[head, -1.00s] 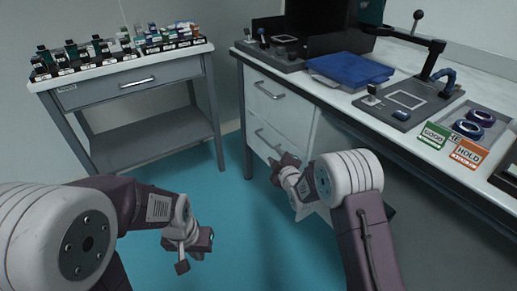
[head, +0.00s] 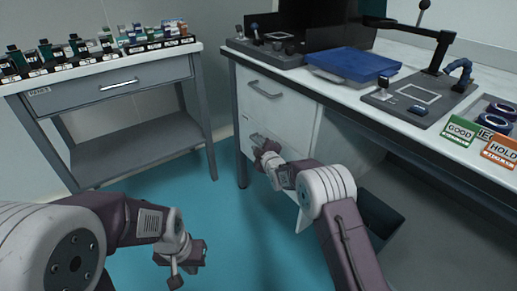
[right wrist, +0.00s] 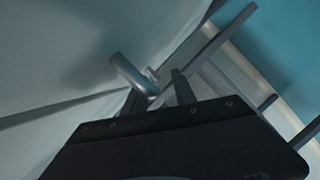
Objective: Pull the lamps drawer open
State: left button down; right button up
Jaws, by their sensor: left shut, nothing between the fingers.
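A white cabinet under the bench has an upper drawer (head: 268,95) and a lower drawer (head: 262,130), each with a metal bar handle. Both look shut. I can read no lamps label on them. My right gripper (head: 262,150) is at the lower drawer's handle (head: 258,139), partly covering it. In the right wrist view the handle (right wrist: 130,75) is close to the fingertips of my right gripper (right wrist: 160,92), which stand apart; a firm hold is not visible. My left gripper (head: 178,270) is shut and empty, low over the floor.
A grey side table (head: 125,135) at the left has one shut drawer (head: 110,88) and racks of bottles on top. The bench (head: 375,108) carries a blue tray (head: 352,64), devices and signs.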

grip_shut()
dwell(1.5)
